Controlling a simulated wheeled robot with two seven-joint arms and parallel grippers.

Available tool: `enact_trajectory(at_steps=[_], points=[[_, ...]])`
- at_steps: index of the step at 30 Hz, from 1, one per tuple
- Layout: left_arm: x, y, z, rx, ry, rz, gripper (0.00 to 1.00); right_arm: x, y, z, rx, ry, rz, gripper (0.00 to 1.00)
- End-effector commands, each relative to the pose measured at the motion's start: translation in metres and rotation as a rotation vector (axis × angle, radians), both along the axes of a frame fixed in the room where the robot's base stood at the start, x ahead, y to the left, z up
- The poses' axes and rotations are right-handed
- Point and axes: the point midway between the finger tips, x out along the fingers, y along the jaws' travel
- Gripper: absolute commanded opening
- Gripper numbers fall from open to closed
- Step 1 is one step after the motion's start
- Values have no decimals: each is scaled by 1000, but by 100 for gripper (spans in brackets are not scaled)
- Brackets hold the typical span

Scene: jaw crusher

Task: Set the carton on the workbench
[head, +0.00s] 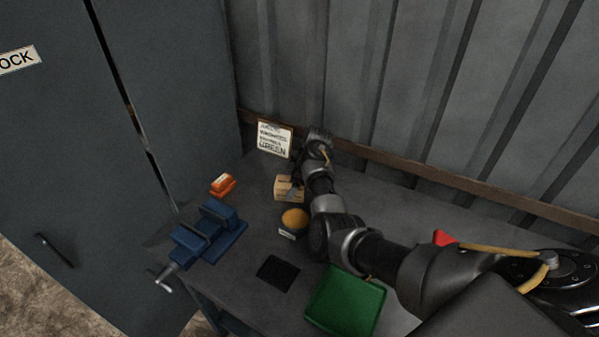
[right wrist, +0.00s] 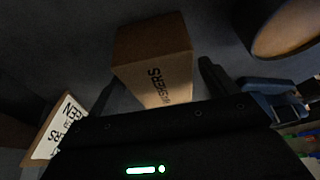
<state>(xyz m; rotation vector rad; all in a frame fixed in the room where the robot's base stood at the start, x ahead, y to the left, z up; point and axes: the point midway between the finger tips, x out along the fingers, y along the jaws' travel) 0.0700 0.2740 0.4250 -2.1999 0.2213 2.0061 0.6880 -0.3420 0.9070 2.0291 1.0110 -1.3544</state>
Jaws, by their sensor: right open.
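The carton (head: 283,187) is a small tan box at the back of the grey workbench (head: 255,215), near the wall, and appears to rest on the bench top. In the right wrist view the carton (right wrist: 150,45) shows dark printed lettering on one face. My right gripper (head: 297,185) is open beside the carton, and my arm hides part of its right side. In the right wrist view the open fingers (right wrist: 158,85) stand to either side of the carton's near end, with gaps visible. Whether they touch it cannot be told. My left gripper is not in view.
A round-topped yellow container (head: 294,218) stands just in front of the carton. A blue vise (head: 207,233), an orange block (head: 222,184), a black pad (head: 277,272) and a green bin (head: 345,302) are on the bench. A printed sign (head: 275,140) leans at the back wall.

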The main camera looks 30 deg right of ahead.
Motion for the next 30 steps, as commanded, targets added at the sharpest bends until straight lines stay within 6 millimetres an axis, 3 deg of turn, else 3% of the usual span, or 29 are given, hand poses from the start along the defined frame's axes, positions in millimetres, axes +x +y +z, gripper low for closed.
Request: enact_trajectory(at_steps=[13,19,30], points=[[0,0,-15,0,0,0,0,-20,-27,80,-1,-2,-2,85],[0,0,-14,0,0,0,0,-23,-31,92,-1,1,-1,85],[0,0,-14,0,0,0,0,-23,-31,92,-1,1,-1,85]])
